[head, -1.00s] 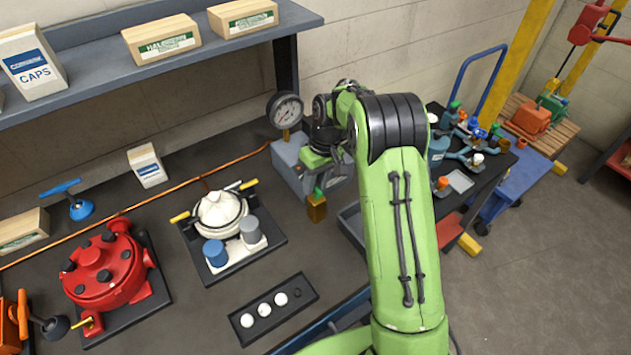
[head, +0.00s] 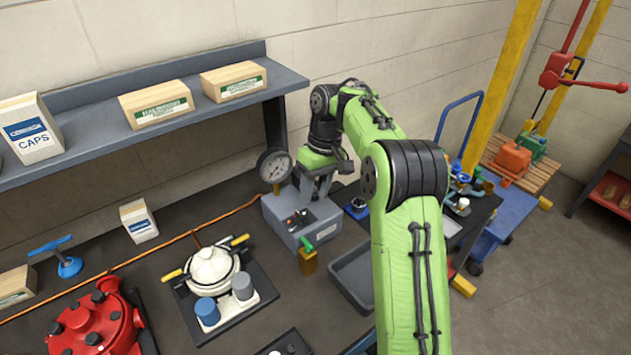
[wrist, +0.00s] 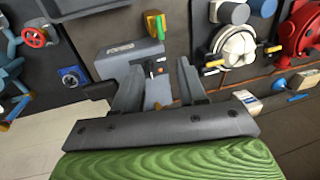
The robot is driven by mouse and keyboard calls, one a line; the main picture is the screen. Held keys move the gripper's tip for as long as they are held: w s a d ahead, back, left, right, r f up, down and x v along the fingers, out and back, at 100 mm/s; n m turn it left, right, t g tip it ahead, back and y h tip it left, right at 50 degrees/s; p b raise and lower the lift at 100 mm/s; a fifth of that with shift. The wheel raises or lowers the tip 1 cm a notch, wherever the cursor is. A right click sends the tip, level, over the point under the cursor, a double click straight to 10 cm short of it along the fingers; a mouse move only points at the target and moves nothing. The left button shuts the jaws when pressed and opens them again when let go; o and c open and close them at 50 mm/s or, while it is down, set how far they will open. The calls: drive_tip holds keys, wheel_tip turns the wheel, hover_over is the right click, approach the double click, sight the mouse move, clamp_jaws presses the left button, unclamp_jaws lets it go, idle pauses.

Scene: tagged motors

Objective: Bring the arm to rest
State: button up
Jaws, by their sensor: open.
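My green arm (head: 410,250) reaches up and forward over the workbench from the lower right of the head view. My gripper (head: 318,190) hangs near the grey gauge box (head: 292,222), in front of the wall. In the wrist view my gripper (wrist: 160,82) has its two dark fingers spread apart with nothing between them. The gauge box (wrist: 125,58) lies beyond the fingers there. The head view does not show clearly how far the fingertips are from the box.
A pressure gauge (head: 275,165) stands on the box, and a brass block (head: 308,262) with a green top is beside it. A grey tray (head: 352,275), white pump (head: 213,270) and red pump (head: 95,330) are on the bench. A shelf (head: 90,155) holds boxes at the upper left.

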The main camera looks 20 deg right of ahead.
drive_tip(key=shift+r, duration=0.45)
